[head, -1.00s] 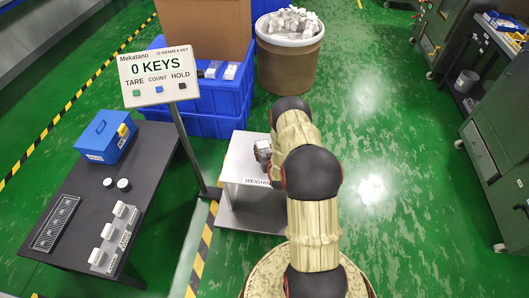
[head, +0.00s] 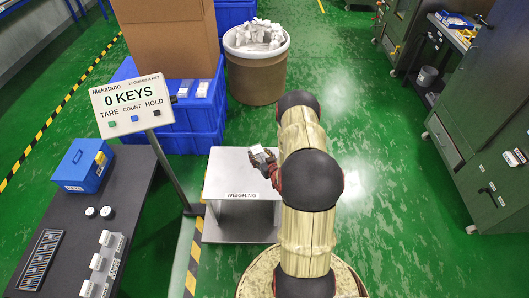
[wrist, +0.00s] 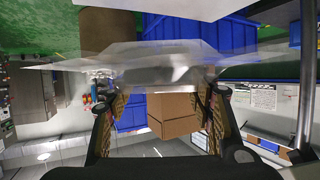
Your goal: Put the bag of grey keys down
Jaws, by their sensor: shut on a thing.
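My gripper (head: 267,164) is shut on a small pale grey bag (head: 258,153) in the head view. The bag is over the right part of the weighing table (head: 226,180), near its right edge; I cannot tell whether it touches the top. The keys inside cannot be made out. In the wrist view the two fingers of my gripper (wrist: 158,108) stand left and right, with a blurred, see-through pale shape across their tips. The display sign (head: 131,97) on its post reads 0 KEYS.
A dark table (head: 125,185) at the left holds a blue box (head: 84,164), two small round pots and white pieces. Blue crates (head: 185,135) and a brown box (head: 172,40) stand behind. A drum (head: 256,75) holds pale pieces.

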